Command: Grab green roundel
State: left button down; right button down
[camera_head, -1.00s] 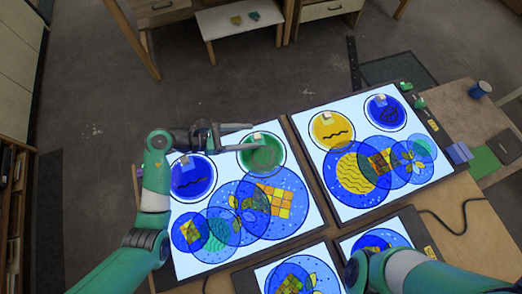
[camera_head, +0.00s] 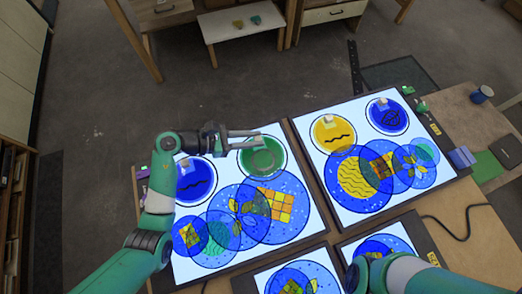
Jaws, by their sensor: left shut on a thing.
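The green roundel (camera_head: 264,160) lies at the top right of the left light panel (camera_head: 309,222), inside a dark ring outline. A small pale block stands at its far edge. My left gripper (camera_head: 256,139) reaches in from the left over that edge, with its fingers shut on the block of the green roundel. Whether the roundel is lifted off the panel cannot be told. My right arm comes in at the bottom right, and its gripper is not in view.
A blue roundel (camera_head: 196,180) lies left of the green one. The right light panel (camera_head: 443,160) holds a yellow roundel (camera_head: 333,137) and another blue roundel (camera_head: 388,117). A blue mug (camera_head: 481,95) stands at the right. Smaller panels lie at the front.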

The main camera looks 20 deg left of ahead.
aim_at(265, 155)
pick_arm(q)
jog(key=shift+r, duration=0.15)
jog(key=shift+r, duration=0.3)
notch_tip(265, 155, up, 2)
jog(key=shift+r+p, duration=0.25)
jog(key=shift+p, duration=0.65)
jog(key=s+d+r+p, duration=0.5)
jog(key=d+r, duration=0.4)
jog(key=d, duration=0.3)
jog(key=shift+s+d+r+p, duration=0.3)
jog(key=shift+s+r+p, duration=0.05)
jog(key=shift+s, duration=0.2)
